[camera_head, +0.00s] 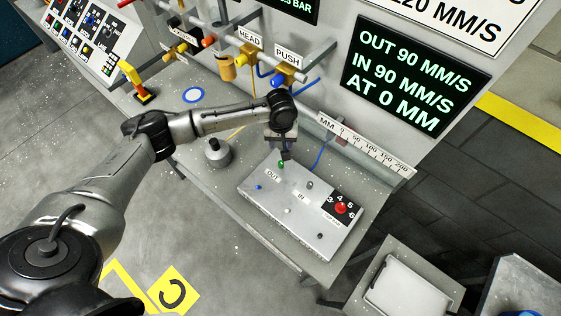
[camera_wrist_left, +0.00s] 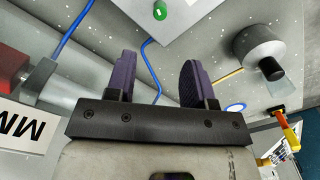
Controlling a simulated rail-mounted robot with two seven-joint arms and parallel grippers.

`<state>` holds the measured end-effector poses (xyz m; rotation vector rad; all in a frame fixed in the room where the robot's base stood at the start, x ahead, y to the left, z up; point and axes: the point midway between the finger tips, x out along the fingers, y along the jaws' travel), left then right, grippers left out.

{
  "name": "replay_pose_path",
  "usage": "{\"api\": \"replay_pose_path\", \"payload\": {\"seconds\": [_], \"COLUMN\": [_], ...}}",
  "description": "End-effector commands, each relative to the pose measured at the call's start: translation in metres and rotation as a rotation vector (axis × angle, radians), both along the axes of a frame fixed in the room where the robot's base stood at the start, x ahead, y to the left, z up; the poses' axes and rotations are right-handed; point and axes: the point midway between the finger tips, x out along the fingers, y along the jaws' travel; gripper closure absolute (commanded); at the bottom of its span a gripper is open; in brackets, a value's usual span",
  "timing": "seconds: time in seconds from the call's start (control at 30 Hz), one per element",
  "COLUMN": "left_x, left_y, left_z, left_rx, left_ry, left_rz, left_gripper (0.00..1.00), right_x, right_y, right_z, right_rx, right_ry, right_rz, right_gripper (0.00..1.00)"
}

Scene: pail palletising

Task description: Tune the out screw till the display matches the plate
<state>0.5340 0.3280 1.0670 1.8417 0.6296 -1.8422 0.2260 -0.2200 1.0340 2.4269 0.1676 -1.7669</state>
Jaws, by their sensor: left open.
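The dark display (camera_head: 415,80) reads OUT 90 MM/S, IN 90 MM/S, AT 0 MM. The white plate (camera_head: 470,22) above it is cut off by the frame; "20 MM/S" is legible. A light grey box (camera_head: 262,208) on the bench bears OUT and IN labels, small round fittings and a red knob (camera_head: 341,207). Which fitting is the out screw I cannot tell. My left gripper (camera_head: 285,154) points down above the box's back edge, close to a green fitting (camera_head: 281,165). In the left wrist view its two purple-padded fingers are apart and empty, with the green fitting (camera_wrist_left: 160,10) beyond them.
A scale marked MM (camera_head: 365,144) runs along the bench's back. A grey round piece with a black knob (camera_head: 217,153) stands left of the box. HEAD and PUSH valves (camera_head: 286,70) and hoses are behind my arm. A lever (camera_head: 137,84) stands at the far left.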

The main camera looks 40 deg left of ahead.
Motion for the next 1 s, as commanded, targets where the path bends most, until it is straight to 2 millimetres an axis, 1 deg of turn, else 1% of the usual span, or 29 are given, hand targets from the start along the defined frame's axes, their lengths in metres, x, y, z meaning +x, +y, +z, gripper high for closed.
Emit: {"api": "replay_pose_path", "payload": {"seconds": [0.17,0.5,0.7,0.83,1.0], "left_x": [-0.001,0.000,0.000,0.000,0.000], "left_y": [0.000,-0.001,-0.001,0.000,-0.001], "left_z": [-0.017,-0.080,-0.111,-0.125,-0.134], "left_rx": [0.001,0.001,0.002,0.001,0.000], "left_ry": [0.003,0.002,0.001,0.001,0.000], "left_rz": [0.016,0.014,0.012,0.014,0.013], "left_gripper": [0.52,0.52,0.52,0.52,0.52], "right_x": [0.000,0.000,0.000,0.000,0.000], "right_y": [0.002,0.005,0.005,0.005,0.004], "right_z": [0.000,-0.002,-0.004,-0.005,-0.006], "right_rx": [0.007,0.015,0.016,0.015,0.012], "right_ry": [0.000,0.000,0.000,0.000,0.000], "right_rz": [-0.002,-0.006,-0.006,-0.007,-0.004], "right_gripper": [0.57,0.57,0.57,0.57,0.57]}}
